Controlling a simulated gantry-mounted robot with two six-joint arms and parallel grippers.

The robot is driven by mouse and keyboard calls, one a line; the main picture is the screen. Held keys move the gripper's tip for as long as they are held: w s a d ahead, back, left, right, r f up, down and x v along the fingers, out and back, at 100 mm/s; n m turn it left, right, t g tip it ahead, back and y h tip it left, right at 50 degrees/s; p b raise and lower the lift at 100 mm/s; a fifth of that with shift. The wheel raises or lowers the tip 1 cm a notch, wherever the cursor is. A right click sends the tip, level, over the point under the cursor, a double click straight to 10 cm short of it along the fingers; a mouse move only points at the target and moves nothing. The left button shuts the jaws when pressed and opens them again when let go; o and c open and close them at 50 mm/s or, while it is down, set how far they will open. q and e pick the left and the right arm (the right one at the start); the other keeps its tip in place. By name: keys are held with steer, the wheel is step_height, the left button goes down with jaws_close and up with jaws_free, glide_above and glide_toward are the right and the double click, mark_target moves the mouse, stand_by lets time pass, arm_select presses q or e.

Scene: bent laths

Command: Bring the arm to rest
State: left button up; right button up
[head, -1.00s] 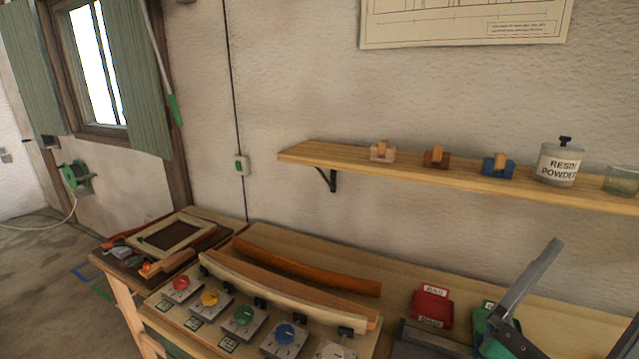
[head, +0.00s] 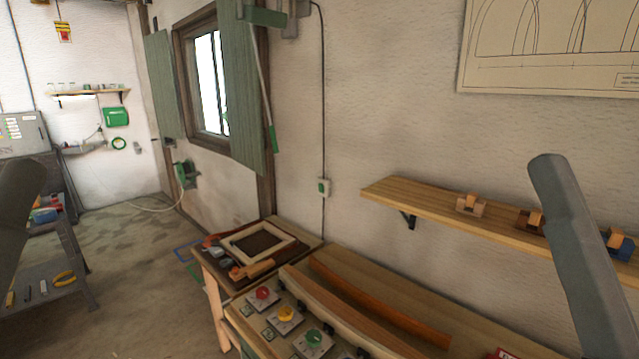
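Two grey arm links of mine show in the head view, one cut off at the left edge and one rising at the right. Neither gripper is in the frame, so their state is hidden. A workbench (head: 300,262) stands at the lower middle. On it lie a pale bent lath (head: 340,316) and an orange-brown bent lath (head: 375,303), side by side and apart from any gripper I can see.
Red, yellow and green knobs line the bench front, the red knob (head: 262,293) leftmost. A wall shelf (head: 430,207) holds small blocks. A metal cart (head: 60,280) stands left. Open floor (head: 140,270) lies between.

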step_height(320, 180, up, 21)
steer(key=p, duration=1.8)
steer(key=shift+r+y, duration=0.15)
steer(key=shift+y, duration=0.15)
